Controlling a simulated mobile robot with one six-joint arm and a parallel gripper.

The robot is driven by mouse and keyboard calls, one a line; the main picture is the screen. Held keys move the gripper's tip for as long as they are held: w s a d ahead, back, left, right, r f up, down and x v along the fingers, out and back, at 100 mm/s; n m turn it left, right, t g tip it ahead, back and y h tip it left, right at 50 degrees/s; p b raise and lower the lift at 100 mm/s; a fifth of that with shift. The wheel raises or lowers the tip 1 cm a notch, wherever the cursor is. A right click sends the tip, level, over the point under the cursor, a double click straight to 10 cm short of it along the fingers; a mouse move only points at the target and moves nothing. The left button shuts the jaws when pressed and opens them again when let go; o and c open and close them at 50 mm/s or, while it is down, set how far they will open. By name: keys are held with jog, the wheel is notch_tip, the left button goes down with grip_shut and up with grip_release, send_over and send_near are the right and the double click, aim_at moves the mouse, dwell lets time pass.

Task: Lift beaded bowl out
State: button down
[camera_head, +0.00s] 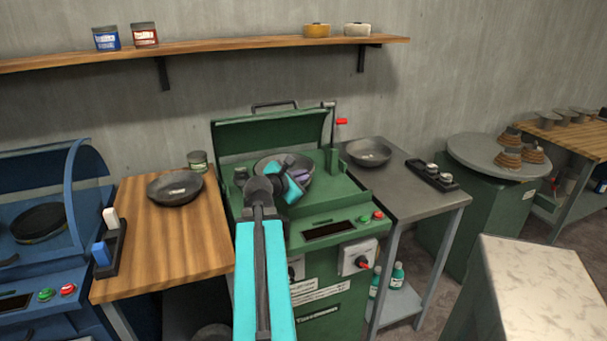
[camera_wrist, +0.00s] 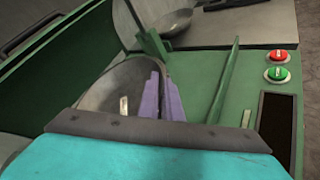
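A dark grey metal bowl (camera_head: 266,164) sits in the well of the green machine (camera_head: 335,215), under its raised lid. It also shows in the wrist view (camera_wrist: 117,82), partly hidden by my wrist. My gripper (camera_head: 303,174) is at the bowl's right side. In the wrist view its purple fingers (camera_wrist: 163,98) stand close together at the bowl's right rim. I cannot tell whether they are closed on the rim. The bowl's edge detail is too small to make out.
A dark bowl (camera_head: 175,188) sits on the wooden table at left. A grey bowl (camera_head: 369,152) sits on the metal side table at right. The raised green lid (camera_head: 270,131) stands behind the well, and a red-handled lever (camera_head: 341,121) rises at its right.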

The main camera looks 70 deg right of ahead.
jog(key=shift+a+f+b, duration=0.1)
jog(key=shift+a+b, duration=0.25)
jog(key=shift+b, duration=0.2)
jog(key=shift+s+b, duration=0.1)
jog(key=shift+b, duration=0.6)
jog(key=shift+a+b, duration=0.2)
jog(key=shift+b, duration=1)
jog(key=a+b, duration=0.1)
jog(key=b, duration=0.3)
jog(key=a+b, duration=0.1)
jog(key=b, duration=0.4)
jog(key=shift+s, duration=0.35)
jog(key=a, duration=0.1)
jog(key=b, duration=0.1)
jog(key=a, duration=0.1)
jog(key=shift+s+a+r, duration=0.3)
jog(key=shift+s+r, duration=0.1)
jog(key=shift+r, duration=0.1)
